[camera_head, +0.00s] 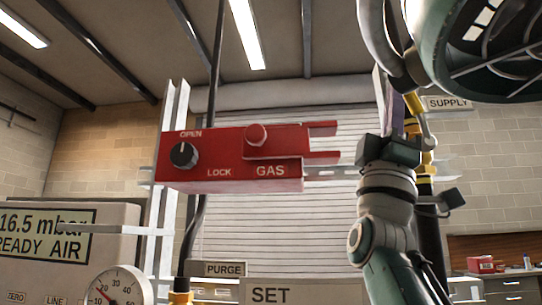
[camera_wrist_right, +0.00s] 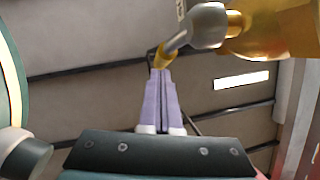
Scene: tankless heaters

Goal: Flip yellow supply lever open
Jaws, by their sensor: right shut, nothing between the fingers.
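The yellow supply lever (camera_head: 414,104) is on the yellow pipe fitting beside the SUPPLY label (camera_head: 447,103), right of centre in the head view. In the right wrist view its yellow tip (camera_wrist_right: 161,58) is on a grey stem that runs up right to the valve (camera_wrist_right: 208,25). My right gripper (camera_head: 397,98) points up just left of the lever. Its purple fingers (camera_wrist_right: 158,76) are shut and empty, with the tips at or very near the lever tip; I cannot tell whether they touch. My left gripper is not in view.
A red GAS box (camera_head: 230,158) with a black knob and red button is on a metal frame to the left. A gauge (camera_head: 120,288) and a display panel (camera_head: 45,235) stand lower left. PURGE (camera_head: 225,269) and SET (camera_head: 300,291) labels are below. A workbench is far right.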

